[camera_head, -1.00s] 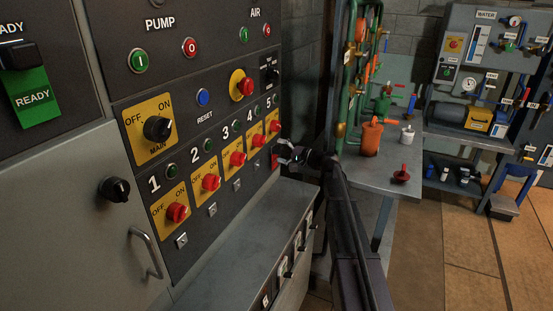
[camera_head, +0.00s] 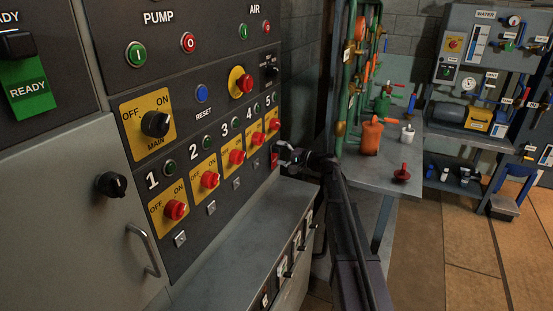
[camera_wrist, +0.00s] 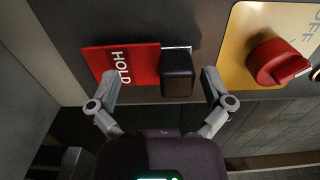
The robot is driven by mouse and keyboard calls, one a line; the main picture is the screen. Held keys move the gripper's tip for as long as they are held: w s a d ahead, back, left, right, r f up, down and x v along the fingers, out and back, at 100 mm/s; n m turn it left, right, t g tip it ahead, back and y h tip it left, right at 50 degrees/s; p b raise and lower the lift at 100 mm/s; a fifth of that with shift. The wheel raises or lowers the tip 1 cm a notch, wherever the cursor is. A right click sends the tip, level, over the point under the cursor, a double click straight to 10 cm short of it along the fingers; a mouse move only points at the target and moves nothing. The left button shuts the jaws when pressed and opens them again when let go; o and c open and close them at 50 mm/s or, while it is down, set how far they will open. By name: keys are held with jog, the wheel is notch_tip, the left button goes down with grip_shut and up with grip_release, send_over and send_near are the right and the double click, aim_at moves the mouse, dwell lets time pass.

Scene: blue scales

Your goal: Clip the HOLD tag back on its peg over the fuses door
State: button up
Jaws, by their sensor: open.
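The red HOLD tag (camera_wrist: 118,64) is against the dark panel below switch 5, with its lettering sideways in the wrist view. A black block (camera_wrist: 178,74) is at its right end, with a bit of bright metal behind its top. The tag also shows as a small red patch in the head view (camera_head: 274,160). My gripper (camera_wrist: 161,80) is open, with one finger on each side of the black block. The left finger overlaps the tag's face; I cannot tell whether it touches. No fuses label or empty peg is legible in view.
A green READY tag (camera_head: 30,90) hangs from a black block at upper left. A grey door (camera_head: 70,215) with a black knob and handle is below it. Red rotary switches (camera_wrist: 278,63) are close beside my gripper. A grey ledge (camera_head: 235,240) juts out below the panel.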

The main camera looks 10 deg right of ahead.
dwell(0.8)
jog(key=shift+s+r, duration=0.1)
jog(key=shift+s, duration=0.05)
jog(key=c, duration=1.2)
jog(key=shift+f, duration=0.2)
grip_shut()
jog(key=shift+d, duration=0.15)
jog(key=shift+v, duration=0.75)
jog(key=shift+s+d, duration=0.4)
jog(key=shift+d, duration=0.2)
jog(key=shift+s+d, duration=0.2)
jog(key=shift+d, duration=0.15)
jog(key=shift+v, duration=0.95)
